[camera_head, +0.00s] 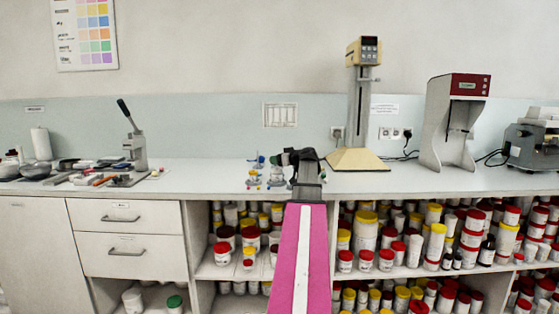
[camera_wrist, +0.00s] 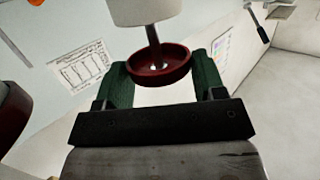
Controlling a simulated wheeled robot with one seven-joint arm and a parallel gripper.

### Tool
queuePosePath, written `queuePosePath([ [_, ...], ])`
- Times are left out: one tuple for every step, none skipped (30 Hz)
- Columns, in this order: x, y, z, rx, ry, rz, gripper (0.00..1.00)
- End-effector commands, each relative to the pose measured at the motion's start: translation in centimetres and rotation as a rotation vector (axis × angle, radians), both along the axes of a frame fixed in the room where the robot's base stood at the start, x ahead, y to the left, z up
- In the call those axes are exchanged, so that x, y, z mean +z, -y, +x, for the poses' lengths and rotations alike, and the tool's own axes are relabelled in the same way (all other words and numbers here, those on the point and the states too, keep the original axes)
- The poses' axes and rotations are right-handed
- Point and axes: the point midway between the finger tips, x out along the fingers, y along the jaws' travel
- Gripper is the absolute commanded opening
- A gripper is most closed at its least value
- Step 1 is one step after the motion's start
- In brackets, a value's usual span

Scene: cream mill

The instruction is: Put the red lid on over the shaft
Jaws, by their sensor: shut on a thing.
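The red lid (camera_wrist: 172,76) is a shallow dish held between the two green fingers of my gripper (camera_wrist: 160,65) in the wrist view. A thin grey-brown shaft (camera_wrist: 153,35) runs from a white cylindrical body (camera_wrist: 145,10) to the lid's open face. Its end overlaps the lid's middle, where small bright gaps show. I cannot tell if it passes through the lid. In the head view my gripper (camera_head: 303,158) is above the bench's front part, seen from behind, and the lid is not discernible there.
The bench (camera_head: 225,178) carries small items (camera_head: 254,166) just left of my gripper. A stand mixer (camera_head: 358,110) and a red-topped machine (camera_head: 455,125) stand to the right. A lever press (camera_head: 137,140) stands to the left. Open shelves below hold many jars.

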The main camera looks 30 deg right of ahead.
Motion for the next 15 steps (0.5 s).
queuePosePath([
  [0.0, 0.0, 0.0, 0.0, 0.0, 0.0, 0.42],
  [0.0, 0.0, 0.0, 0.0, 0.0, 0.0, 0.42],
  [0.0, 0.0, 0.0, 0.0, 0.0, 0.0, 0.42],
  [0.0, 0.0, 0.0, 0.0, 0.0, 0.0, 0.42],
  [0.0, 0.0, 0.0, 0.0, 0.0, 0.0, 0.42],
  [-0.1, 0.0, 0.0, 0.0, 0.0, 0.0, 0.42],
  [-0.1, 0.0, 0.0, 0.0, 0.0, 0.0, 0.42],
  [-0.2, 0.0, 0.0, 0.0, 0.0, 0.0, 0.42],
  [-0.3, 0.0, 0.0, 0.0, 0.0, 0.0, 0.42],
  [-0.4, 0.0, 0.0, 0.0, 0.0, 0.0, 0.42],
  [-0.5, 0.0, 0.0, 0.0, 0.0, 0.0, 0.42],
  [-0.7, 0.0, 0.0, 0.0, 0.0, 0.0, 0.42],
  [-0.8, 0.0, 0.0, 0.0, 0.0, 0.0, 0.42],
  [-0.9, 0.0, 0.0, 0.0, 0.0, 0.0, 0.42],
  [-1.1, 0.0, 0.0, 0.0, 0.0, 0.0, 0.42],
])
